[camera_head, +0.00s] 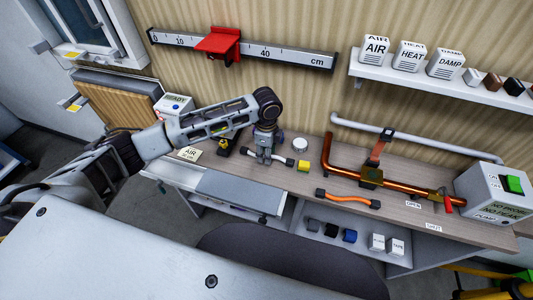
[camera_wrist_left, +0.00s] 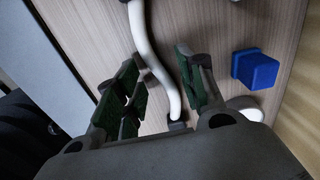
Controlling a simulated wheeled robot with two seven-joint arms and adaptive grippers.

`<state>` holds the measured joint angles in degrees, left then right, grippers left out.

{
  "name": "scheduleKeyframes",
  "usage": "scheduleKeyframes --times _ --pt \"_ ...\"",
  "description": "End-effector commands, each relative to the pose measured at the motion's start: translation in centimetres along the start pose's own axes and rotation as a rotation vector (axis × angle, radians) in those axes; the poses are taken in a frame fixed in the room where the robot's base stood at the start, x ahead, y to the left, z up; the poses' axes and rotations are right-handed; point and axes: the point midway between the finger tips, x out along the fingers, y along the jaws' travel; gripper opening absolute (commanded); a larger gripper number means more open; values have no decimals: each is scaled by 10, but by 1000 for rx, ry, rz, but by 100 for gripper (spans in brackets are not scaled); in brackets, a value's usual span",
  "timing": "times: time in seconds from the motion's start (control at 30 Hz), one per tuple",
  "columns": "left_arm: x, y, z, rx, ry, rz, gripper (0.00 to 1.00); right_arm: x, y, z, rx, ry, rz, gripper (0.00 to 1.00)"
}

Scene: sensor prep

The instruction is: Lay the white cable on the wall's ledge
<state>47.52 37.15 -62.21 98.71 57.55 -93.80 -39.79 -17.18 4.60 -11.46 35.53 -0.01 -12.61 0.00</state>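The white cable (camera_head: 280,159) lies on the desk in the head view, with dark end pieces. My left gripper (camera_head: 264,155) points down over it and hides part of it. In the left wrist view the cable (camera_wrist_left: 162,74) runs between the two spread fingers of the left gripper (camera_wrist_left: 158,65), with gaps on both sides. The left gripper is open and holds nothing. The wall's ledge (camera_head: 393,79) is a white shelf at the upper right, carrying AIR, HEAT and DAMP boxes and several small blocks. My right gripper is not in view.
Nearby are a white round piece (camera_head: 300,144), an orange cable (camera_head: 348,199), a copper pipe (camera_head: 400,187) and a pump box (camera_head: 496,192). The ledge's left front is bare.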

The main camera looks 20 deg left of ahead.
Motion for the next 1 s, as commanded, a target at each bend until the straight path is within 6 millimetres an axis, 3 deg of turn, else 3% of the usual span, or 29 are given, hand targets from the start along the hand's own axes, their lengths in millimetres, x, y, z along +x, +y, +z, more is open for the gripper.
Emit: scheduleKeyframes --times 0.7,1.0 --pt "-97 -1 -1 0 2 -3 39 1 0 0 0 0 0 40" --pt "-115 0 0 0 1 0 39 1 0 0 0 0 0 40"
